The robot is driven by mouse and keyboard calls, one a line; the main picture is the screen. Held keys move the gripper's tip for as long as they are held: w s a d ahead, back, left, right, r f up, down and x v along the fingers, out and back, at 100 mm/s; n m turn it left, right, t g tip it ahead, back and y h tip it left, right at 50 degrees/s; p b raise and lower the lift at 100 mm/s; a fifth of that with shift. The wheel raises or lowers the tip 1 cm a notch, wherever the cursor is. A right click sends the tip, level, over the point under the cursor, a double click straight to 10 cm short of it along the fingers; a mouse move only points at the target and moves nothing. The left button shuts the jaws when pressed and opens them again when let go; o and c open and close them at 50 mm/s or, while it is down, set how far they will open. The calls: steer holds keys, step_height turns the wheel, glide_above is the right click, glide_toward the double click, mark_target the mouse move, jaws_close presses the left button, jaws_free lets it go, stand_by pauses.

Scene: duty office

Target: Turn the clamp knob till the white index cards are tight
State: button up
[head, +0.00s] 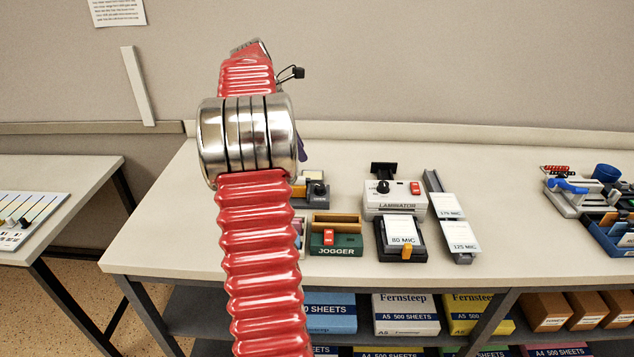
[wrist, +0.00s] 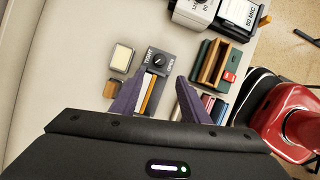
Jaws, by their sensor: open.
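The clamp (wrist: 170,52) is a dark grey block with a round black knob (wrist: 158,60) on top, with TIGHT and OPEN lettered on either side. White index cards (wrist: 146,83) show as a pale strip beside an orange strip, just below the knob in the wrist view. Whether they are gripped cannot be told. My gripper (wrist: 160,82) is open, its two purple fingers apart on either side below the knob, touching nothing visible. In the head view the clamp (head: 318,190) is partly hidden behind my red arm.
A cream pad (wrist: 121,57) and a brown block (wrist: 111,89) lie left of the clamp. The green jogger (head: 336,243) and the laminator (head: 395,203) stand to its right on the bench. Coloured items (wrist: 214,107) lie near the right finger. The bench's left end (head: 165,235) is clear.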

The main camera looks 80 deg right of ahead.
mark_target(319, 186)
steer(key=x, duration=1.3)
steer(key=shift+s+d+f, duration=0.1)
steer(key=shift+s+f, duration=0.05)
steer(key=shift+f, duration=0.2)
steer(key=shift+c, duration=0.7)
steer(key=c, duration=0.9)
